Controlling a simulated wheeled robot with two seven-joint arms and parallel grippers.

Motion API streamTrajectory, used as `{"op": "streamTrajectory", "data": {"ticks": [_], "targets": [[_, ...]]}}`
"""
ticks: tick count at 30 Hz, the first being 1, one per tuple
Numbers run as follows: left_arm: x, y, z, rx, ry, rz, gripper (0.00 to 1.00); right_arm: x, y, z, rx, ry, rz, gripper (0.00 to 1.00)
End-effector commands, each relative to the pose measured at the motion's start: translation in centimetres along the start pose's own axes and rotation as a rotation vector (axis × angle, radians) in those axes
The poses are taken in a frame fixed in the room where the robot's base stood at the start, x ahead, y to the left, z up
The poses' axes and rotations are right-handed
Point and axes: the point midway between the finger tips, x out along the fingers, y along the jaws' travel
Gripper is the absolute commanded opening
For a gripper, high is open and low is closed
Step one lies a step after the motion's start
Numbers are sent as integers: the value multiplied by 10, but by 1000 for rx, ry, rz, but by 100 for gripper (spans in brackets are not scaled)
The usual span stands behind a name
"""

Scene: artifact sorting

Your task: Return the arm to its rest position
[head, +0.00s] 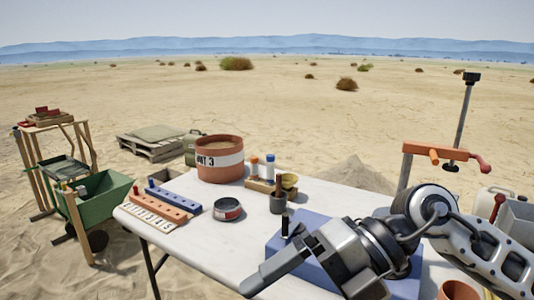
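My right arm comes in from the right edge. My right gripper (262,276) is low over the near part of the white table (218,246), in front of a blue box (278,240). A long grey finger points to the lower left. A dark upright piece (285,224) shows beside it, and I cannot tell whether it belongs to the gripper. Nothing is clearly seen held, and whether the fingers are apart cannot be made out. My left arm and gripper are not in the picture.
On the table are a terracotta bucket (220,170), a round tin (227,210), a dark cup (278,203), small bottles (270,167), and orange (157,207) and blue (172,198) racks. A green wheelbarrow (100,200) stands left.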

Motion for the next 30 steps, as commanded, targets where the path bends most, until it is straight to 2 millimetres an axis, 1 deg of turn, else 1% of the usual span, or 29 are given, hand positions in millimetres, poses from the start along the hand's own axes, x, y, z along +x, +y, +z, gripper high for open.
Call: {"op": "streamTrajectory", "data": {"ticks": [1,2,3,4,6,8,9,10,11,12,14,15,17,18,20,21,23,24,27,30], "targets": [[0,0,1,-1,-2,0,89,16,16,-8,26,50,194,100],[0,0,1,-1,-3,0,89,20,26,-11,43,62,306,100],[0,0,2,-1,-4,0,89,22,39,-12,73,68,453,100],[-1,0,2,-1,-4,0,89,22,47,-11,103,65,562,100],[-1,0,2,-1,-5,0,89,14,58,-2,200,26,806,100],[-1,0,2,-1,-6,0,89,3,58,12,307,-36,997,100],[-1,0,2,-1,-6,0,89,-5,51,23,393,-90,1112,100],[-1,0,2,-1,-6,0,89,-11,42,32,464,-137,1192,100],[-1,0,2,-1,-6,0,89,-16,31,41,539,-189,1265,100],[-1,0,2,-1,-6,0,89,-21,12,52,648,-264,1350,100],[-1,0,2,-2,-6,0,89,-25,-27,66,830,-388,1449,100],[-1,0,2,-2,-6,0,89,-24,-57,72,961,-476,1494,100],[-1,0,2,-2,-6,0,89,-18,-103,74,1151,-599,1527,100],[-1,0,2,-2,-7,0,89,-12,-133,72,1271,-673,1531,100],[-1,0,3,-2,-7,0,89,1,-175,62,1447,-771,1515,100],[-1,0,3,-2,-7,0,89,10,-201,53,1554,-828,1493,100],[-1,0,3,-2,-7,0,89,25,-234,37,1702,-897,1451,100],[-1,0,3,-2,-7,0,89,34,-252,25,1788,-933,1419,100],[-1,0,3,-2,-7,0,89,53,-285,-1,1954,-995,1342,100],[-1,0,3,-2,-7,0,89,65,-302,-18,2051,-1025,1288,100]]}}
